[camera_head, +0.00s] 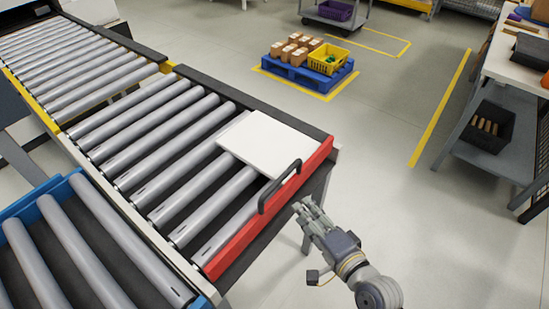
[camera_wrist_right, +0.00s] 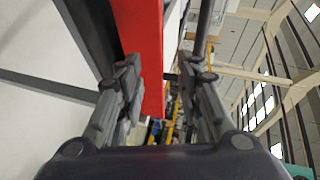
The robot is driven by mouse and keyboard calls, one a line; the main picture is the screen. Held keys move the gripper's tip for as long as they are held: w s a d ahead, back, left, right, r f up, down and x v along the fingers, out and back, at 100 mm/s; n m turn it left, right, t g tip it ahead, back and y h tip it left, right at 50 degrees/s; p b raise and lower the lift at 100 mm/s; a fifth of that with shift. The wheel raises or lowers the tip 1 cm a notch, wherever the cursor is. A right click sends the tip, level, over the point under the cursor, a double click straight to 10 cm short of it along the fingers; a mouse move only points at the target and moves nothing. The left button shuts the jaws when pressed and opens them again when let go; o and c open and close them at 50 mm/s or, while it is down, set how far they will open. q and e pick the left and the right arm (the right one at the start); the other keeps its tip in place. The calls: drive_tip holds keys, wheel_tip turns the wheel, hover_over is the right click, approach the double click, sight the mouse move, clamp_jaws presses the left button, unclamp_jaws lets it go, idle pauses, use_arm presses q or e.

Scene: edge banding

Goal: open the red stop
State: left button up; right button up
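The red stop (camera_head: 240,236) is a long red bar across the end of the roller conveyor. A black handle (camera_head: 280,186) sticks out from its outer side. My right gripper (camera_head: 304,208) is beside the handle, on the outer side of the stop, with its fingers pointing toward it. In the right wrist view the fingers (camera_wrist_right: 162,98) are spread with nothing gripped. The red stop (camera_wrist_right: 144,40) shows beyond them, and the dark handle bar (camera_wrist_right: 204,25) is ahead of the right-hand finger. Contact with the handle cannot be told. My left gripper is out of view.
A white panel (camera_head: 268,143) lies on the rollers against the stop. A blue-framed roller section (camera_head: 82,240) is at lower left. A blue pallet (camera_head: 305,78) with boxes and a yellow crate stands behind. A workbench (camera_head: 510,75) is at right. The floor between is clear.

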approach(283, 176)
drive_tip(key=f, duration=0.2)
use_arm(q)
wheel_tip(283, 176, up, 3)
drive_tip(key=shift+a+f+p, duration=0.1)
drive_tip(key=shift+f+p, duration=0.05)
drive_tip(key=shift+p, duration=1)
use_arm(e)
drive_tip(key=shift+t+y, duration=0.4)
drive_tip(key=x, duration=1)
drive_tip(key=shift+r, duration=0.15)
drive_tip(key=shift+d, duration=0.1)
clamp_jaws()
